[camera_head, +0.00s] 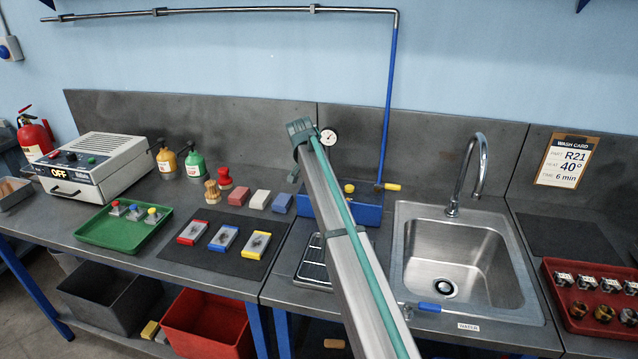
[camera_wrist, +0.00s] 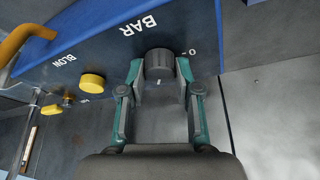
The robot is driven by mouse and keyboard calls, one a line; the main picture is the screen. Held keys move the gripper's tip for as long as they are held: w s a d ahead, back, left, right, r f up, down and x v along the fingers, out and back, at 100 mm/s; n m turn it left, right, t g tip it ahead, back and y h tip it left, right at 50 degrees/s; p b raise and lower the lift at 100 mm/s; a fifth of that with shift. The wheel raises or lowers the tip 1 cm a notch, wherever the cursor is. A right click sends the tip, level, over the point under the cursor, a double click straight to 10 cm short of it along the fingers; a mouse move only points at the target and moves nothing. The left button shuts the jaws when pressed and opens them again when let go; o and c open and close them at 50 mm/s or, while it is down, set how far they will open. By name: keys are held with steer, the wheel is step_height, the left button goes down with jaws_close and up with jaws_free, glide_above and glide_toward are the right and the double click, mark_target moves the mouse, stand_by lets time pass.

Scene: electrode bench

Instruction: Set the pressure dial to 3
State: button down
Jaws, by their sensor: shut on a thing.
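The pressure dial (camera_wrist: 160,66) is a dark round knob on the blue box (camera_wrist: 105,52), under the word BAR. My gripper (camera_wrist: 160,78) is shut on the dial, with one finger on each side. A 0 mark shows just right of the dial; other scale numbers are hidden or out of view. A small pale mark shows at the dial's lower edge. In the head view the blue box (camera_head: 368,213) stands left of the sink; my arm hides the dial and the gripper there. A round white gauge (camera_head: 329,136) stands above the box.
A pipe (camera_head: 389,110) rises behind the box. The sink (camera_head: 458,255) is right; a scale (camera_head: 314,262) stands in front, partly behind my arm.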

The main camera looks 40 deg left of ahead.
steer(key=shift+a+m, duration=0.1)
steer(key=shift+m, duration=0.4)
steer(key=shift+h, duration=0.3)
steer(key=c, duration=0.8)
jaws_free()
steer(key=v, duration=1.2)
steer(key=shift+w, duration=0.15)
